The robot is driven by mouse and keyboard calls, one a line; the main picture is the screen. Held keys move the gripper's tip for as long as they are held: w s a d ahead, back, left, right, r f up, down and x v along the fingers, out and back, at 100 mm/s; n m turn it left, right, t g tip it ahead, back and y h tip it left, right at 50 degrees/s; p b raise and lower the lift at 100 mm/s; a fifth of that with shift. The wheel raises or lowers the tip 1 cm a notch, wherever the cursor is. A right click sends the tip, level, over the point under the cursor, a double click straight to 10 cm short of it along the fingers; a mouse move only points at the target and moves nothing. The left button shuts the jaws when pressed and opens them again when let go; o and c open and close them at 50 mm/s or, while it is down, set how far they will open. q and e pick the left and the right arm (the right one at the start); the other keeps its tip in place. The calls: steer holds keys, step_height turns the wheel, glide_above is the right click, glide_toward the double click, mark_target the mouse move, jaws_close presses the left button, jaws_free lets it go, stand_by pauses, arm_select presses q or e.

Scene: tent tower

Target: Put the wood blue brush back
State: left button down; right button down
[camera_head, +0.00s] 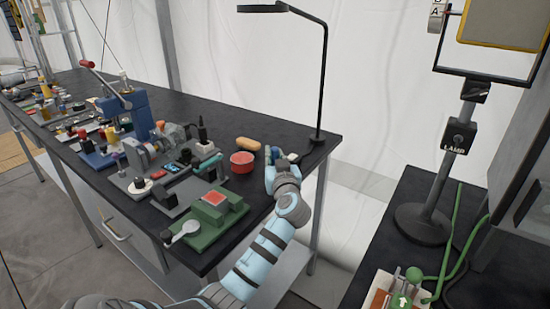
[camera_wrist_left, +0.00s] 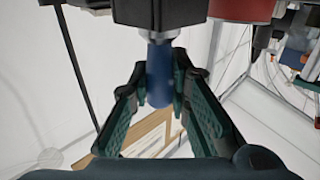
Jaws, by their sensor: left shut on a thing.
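My left gripper (camera_head: 275,157) is at the right end of the long dark table, just right of a red round container. In the left wrist view, its two dark green fingers (camera_wrist_left: 160,95) are closed around a blue cylindrical piece (camera_wrist_left: 158,78), which looks like the handle of the blue brush. The upper end of the blue piece meets a dark part at the top of that view. The brush's wood part and bristles cannot be made out. In the head view the gripper mostly hides the held piece. My right gripper is not in view.
The red container (camera_head: 242,162) and a tan oblong piece (camera_head: 248,144) lie left of the gripper. A black desk lamp (camera_head: 322,80) stands behind it. A green fixture (camera_head: 212,212) sits nearer the front edge. Several tools crowd the left; the back of the table (camera_head: 215,105) is clear.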

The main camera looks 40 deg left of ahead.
arm_select(q)
steer(key=shift+f, duration=0.15)
steer(key=c, duration=1.5)
jaws_free()
